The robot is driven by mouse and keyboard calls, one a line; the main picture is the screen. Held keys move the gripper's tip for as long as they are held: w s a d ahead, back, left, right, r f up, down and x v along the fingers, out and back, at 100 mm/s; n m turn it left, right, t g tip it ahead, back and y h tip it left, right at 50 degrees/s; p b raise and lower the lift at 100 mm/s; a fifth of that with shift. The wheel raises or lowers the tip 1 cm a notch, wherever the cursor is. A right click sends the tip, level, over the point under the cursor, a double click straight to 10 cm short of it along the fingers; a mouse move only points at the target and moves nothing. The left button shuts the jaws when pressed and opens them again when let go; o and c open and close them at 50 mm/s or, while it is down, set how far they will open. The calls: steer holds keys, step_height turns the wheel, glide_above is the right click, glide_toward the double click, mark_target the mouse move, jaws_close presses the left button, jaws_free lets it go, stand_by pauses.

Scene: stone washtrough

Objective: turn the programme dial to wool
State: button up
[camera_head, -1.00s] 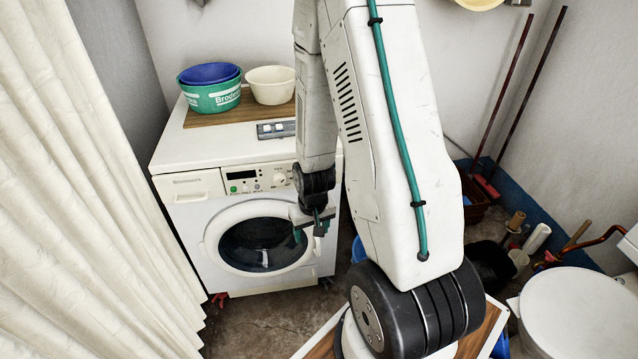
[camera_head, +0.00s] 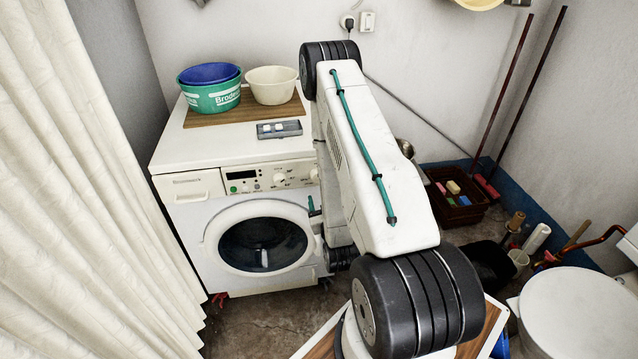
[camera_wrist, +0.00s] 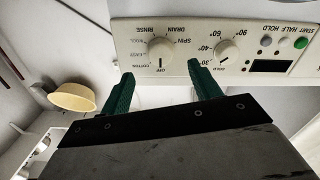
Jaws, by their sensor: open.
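The programme dial (camera_wrist: 161,52) is a round cream knob on the washing machine's panel, upside down in the wrist view. Labels such as OFF, COTTON, SPIN, DRAIN and RINSE ring it; I cannot read its pointer surely. My gripper (camera_wrist: 160,70) is open and empty, its two green fingers spread below the dial in the picture, apart from it. In the head view a green finger of my gripper (camera_head: 312,206) shows beside the door, below the panel's right end. The programme dial (camera_head: 314,174) shows there at my arm's edge. The temperature dial (camera_wrist: 228,52) sits beside it.
The washing machine (camera_head: 185,220) carries a board with green, blue and cream basins (camera_head: 271,86), and a grey tray (camera_head: 279,129). Start, half and hold buttons (camera_wrist: 283,42) lie on the panel. A curtain (camera_head: 75,200) hangs at left.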

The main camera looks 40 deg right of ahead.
steer(key=x, duration=0.7)
steer(key=shift+w+d+r, duration=0.2)
steer(key=shift+w, duration=0.15)
steer(key=shift+c, duration=0.3)
steer(key=c, duration=0.9)
